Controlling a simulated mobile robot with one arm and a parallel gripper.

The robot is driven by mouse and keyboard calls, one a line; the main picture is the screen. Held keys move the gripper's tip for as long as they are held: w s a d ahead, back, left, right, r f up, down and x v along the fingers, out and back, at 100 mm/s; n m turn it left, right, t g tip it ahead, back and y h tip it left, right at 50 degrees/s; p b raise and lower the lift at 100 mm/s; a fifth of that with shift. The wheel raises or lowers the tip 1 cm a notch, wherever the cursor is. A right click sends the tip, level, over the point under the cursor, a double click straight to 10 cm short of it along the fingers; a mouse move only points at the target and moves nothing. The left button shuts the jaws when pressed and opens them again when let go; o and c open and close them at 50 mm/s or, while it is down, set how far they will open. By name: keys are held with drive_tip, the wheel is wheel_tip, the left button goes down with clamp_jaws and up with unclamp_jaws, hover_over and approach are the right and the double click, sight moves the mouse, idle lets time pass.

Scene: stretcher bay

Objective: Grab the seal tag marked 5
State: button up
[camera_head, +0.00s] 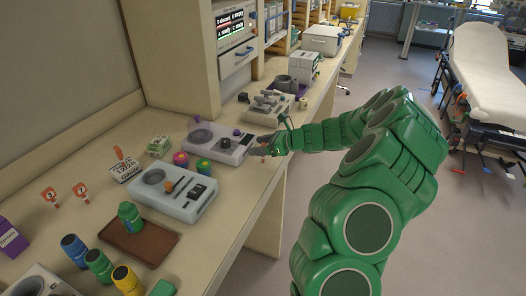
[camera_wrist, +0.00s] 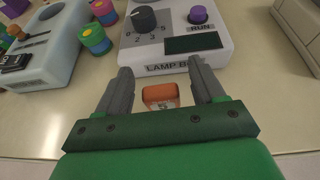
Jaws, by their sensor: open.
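The seal tag (camera_wrist: 160,96) is a small orange block with a white label reading 5. In the wrist view it lies on the bench between the two fingers of my gripper (camera_wrist: 160,70), just in front of the box labelled LAMP B (camera_wrist: 178,55). The fingers are apart, with a gap showing on each side of the tag. In the camera_head view my gripper (camera_head: 268,145) is at the bench's right edge, beside the lamp box (camera_head: 222,144). I cannot clearly make out the tag there.
A grey-white device (camera_head: 172,192) and a brown tray (camera_head: 138,242) with a green jar (camera_head: 130,215) are nearer on the bench. Two coloured jars (camera_head: 203,165) stand left of my gripper. The bench's right edge drops to open floor (camera_head: 305,190).

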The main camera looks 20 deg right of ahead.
drive_tip(key=shift+w+a+f, duration=0.15)
drive_tip(key=shift+w+a, duration=0.05)
drive_tip(key=shift+a, duration=0.05)
drive_tip(key=shift+c, duration=0.5)
drive_tip(key=c, duration=0.9)
drive_tip(key=shift+c, duration=0.2)
drive_tip(key=shift+r, duration=0.35)
drive_tip(key=s+a+r, duration=0.2)
drive_tip(key=s+r, duration=1)
drive_tip(key=s, duration=0.1)
drive_tip(key=shift+s+a+r, duration=0.15)
drive_tip(key=shift+s+a, duration=0.15)
drive_tip(key=shift+s, duration=0.1)
